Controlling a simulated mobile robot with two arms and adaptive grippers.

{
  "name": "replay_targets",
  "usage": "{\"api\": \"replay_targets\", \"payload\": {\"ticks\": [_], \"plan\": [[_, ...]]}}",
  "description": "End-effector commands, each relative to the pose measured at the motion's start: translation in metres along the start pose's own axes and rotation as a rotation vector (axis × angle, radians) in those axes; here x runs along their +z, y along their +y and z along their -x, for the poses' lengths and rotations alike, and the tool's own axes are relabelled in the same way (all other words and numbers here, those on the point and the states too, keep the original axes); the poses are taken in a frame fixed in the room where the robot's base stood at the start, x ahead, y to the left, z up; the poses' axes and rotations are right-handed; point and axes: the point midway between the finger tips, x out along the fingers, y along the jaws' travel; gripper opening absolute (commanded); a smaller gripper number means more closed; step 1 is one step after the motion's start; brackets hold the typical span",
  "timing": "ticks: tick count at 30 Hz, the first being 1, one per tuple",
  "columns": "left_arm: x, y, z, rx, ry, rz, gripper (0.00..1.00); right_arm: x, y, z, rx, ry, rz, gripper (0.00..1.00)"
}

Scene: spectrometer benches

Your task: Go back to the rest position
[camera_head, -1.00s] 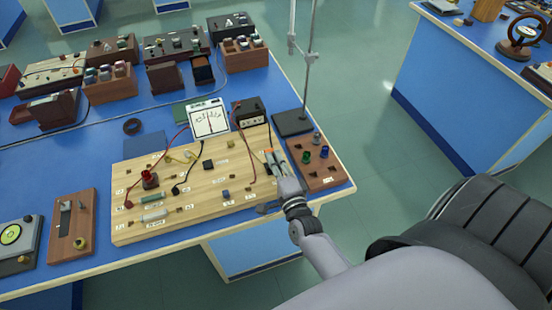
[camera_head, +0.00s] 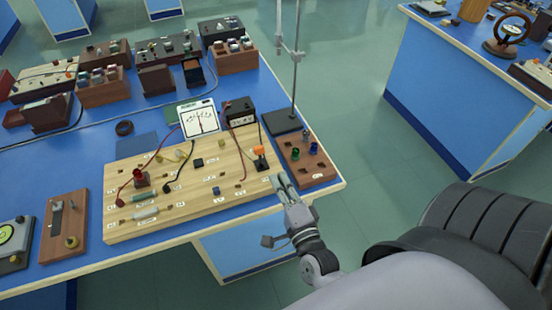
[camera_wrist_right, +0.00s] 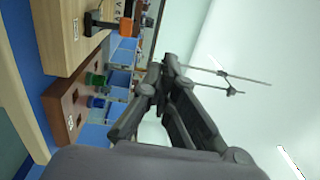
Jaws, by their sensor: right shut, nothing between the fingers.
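My right gripper (camera_head: 282,186) is shut and empty. It is above the right front edge of the wooden circuit board (camera_head: 200,207), close to the small brown block (camera_head: 318,170). In the right wrist view the closed fingers (camera_wrist_right: 160,75) show beside the brown block (camera_wrist_right: 62,108), with the board (camera_wrist_right: 68,40) farther to the left. An orange-topped plug (camera_head: 260,153) stands on the board's right side, apart from my fingers. It also shows in the right wrist view (camera_wrist_right: 126,27). My left gripper is not in view.
A meter (camera_head: 199,118) and a black box (camera_head: 238,111) stand behind the board. A stand with a tall rod (camera_head: 295,80) rises close by on the right. Another bench (camera_head: 460,80) is across the aisle. The floor (camera_head: 365,130) between the benches is clear.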

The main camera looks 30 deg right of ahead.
Motion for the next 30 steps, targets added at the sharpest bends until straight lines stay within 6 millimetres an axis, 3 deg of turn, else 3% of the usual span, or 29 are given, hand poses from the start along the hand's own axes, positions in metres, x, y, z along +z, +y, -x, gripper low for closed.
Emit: {"api": "replay_targets", "payload": {"ticks": [5, 17, 20, 23, 26, 30], "plan": [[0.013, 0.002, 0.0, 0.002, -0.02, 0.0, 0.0, 0.0, -0.001, 0.002, 0.0, 0.0, -0.001, 0.0], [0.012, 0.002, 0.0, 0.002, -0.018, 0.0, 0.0, 0.0, -0.001, 0.002, 0.0, 0.0, 0.0, 0.0], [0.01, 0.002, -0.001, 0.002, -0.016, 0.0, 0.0, 0.003, 0.009, 0.002, 0.018, -0.011, 0.02, 0.0], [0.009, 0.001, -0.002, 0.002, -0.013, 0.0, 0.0, 0.015, 0.043, 0.005, 0.086, -0.053, 0.098, 0.0], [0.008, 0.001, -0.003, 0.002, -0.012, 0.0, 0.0, 0.032, 0.099, 0.015, 0.192, -0.133, 0.237, 0.0], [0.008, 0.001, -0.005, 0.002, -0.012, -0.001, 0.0, 0.053, 0.19, 0.045, 0.357, -0.29, 0.472, 0.0]]}}
